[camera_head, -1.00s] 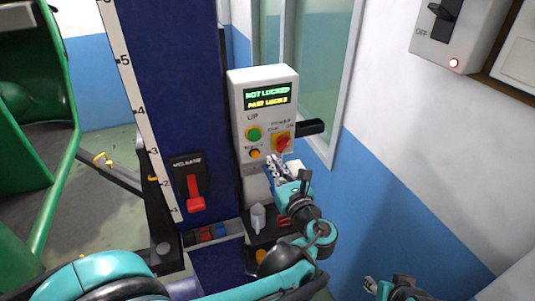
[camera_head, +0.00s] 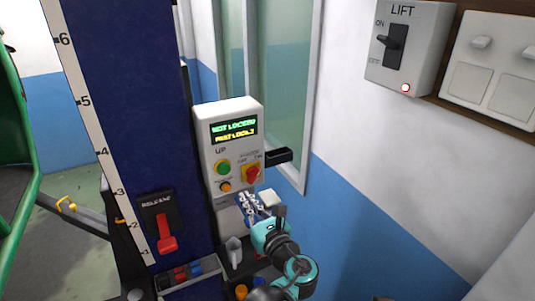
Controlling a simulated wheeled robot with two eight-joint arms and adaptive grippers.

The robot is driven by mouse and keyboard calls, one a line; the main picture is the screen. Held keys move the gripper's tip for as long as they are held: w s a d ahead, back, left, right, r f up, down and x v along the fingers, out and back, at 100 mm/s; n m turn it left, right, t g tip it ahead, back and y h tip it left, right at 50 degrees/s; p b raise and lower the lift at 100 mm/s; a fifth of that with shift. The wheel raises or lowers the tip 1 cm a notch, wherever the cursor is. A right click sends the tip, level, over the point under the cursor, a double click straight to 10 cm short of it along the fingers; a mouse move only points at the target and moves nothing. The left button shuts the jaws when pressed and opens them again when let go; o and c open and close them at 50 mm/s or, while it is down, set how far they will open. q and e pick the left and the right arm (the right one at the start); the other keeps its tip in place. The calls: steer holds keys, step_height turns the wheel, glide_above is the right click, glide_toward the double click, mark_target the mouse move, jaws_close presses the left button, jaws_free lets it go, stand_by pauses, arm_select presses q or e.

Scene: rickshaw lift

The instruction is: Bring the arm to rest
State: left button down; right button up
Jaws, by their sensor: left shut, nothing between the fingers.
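My left arm (camera_head: 288,258), teal and black, reaches up from the bottom centre. Its left gripper (camera_head: 248,204) is shut and empty. It shows just below the control box (camera_head: 230,112), in front of the lower part of the column; whether it touches anything there, I cannot tell. The control box has a lit display (camera_head: 234,129), a green button (camera_head: 223,167), an orange button (camera_head: 225,187) and a red rotary switch (camera_head: 252,175). Only a small dark bit shows at the bottom edge, possibly of my right arm; the right gripper itself is out of view.
A blue lift column (camera_head: 130,100) with a number scale and a red release lever (camera_head: 166,239) stands left. A tray (camera_head: 187,276) with small items sits below. A lift switch box (camera_head: 405,45) with a lit red lamp hangs upper right.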

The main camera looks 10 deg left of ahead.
arm_select(q)
steer(key=s+a+f+n+g+h+b, duration=0.25)
steer(key=s+a+f+n+b, duration=0.2)
steer(key=f+n, duration=0.35)
steer(key=s+a+f+n+g+h+b, duration=0.2)
steer(key=s+a+f+n+g+b, duration=0.3)
steer(key=f, duration=0.6)
steer(key=s+d+f+n+h+b, duration=0.4)
steer(key=s+f+n, duration=0.5)
steer(key=n, duration=0.6)
steer(key=shift+f+n+h+b, duration=0.25)
steer(key=shift+n+h+b, duration=0.25)
steer(key=shift+h, duration=0.55)
